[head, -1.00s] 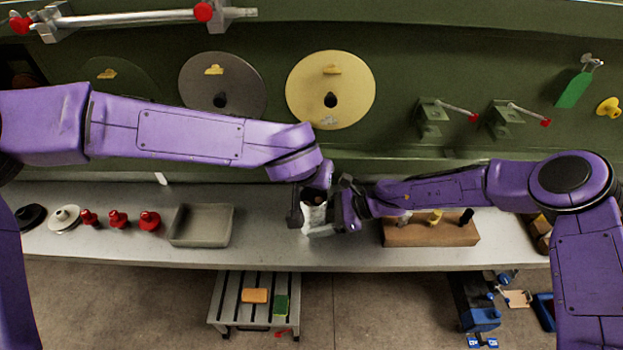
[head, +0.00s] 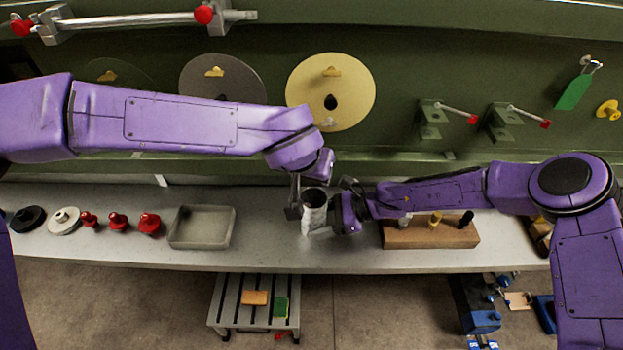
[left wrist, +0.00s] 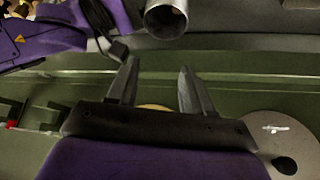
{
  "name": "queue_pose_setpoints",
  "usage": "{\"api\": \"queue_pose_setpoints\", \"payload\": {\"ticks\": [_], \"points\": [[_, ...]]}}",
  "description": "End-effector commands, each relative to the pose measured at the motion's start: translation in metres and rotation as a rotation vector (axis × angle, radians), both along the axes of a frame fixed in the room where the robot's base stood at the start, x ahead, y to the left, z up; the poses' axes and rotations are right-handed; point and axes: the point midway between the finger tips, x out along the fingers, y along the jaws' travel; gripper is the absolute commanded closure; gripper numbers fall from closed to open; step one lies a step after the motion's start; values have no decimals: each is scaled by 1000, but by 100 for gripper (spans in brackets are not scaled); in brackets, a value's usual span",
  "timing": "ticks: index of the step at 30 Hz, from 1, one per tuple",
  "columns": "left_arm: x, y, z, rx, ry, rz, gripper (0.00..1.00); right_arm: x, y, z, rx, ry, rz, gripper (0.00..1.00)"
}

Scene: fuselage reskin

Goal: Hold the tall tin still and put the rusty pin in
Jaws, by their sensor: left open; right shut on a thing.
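The tall tin (head: 315,216) is a silvery, scuffed cylinder standing upright at the middle of the bench, its dark open mouth facing up. My right gripper (head: 336,213) is shut on it from the right side. My left gripper (head: 294,198) is just left of the tin's rim, pointing down. In the left wrist view its two fingers (left wrist: 157,88) are apart with nothing between them, and the tin (left wrist: 166,18) shows at the top edge. I cannot make out the rusty pin in either view; the inside of the tin is too dark to tell.
A wooden block (head: 400,238) with several pegs stands right of the tin. A shallow grey tray (head: 202,243) and red knobbed parts (head: 118,222) are to the left. The green fuselage wall (head: 420,80) with discs and brackets rises behind. Bench between tray and tin is clear.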

Motion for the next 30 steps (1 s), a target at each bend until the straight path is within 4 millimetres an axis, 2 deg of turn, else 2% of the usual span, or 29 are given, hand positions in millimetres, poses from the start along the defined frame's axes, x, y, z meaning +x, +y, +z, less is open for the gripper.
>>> {"api": "queue_pose_setpoints", "payload": {"ticks": [15, 23, 24, 27, 30], "points": [[0, 0, 48, 0, -1, 0, 50, 0, 0, 0, 0, 0, 0, 49], [0, 0, 52, 0, 0, -1, 50, 0, 0, 0, 0, 0, 0, 49], [0, 0, 52, 0, 0, -1, 50, 0, 0, 0, 0, 0, 0, 29], [0, 0, 51, 0, 0, -1, 50, 0, 0, 0, 0, 0, 0, 2], [0, 0, 51, 0, 0, -1, 50, 0, 0, 0, 0, 0, 0, 2]]}}
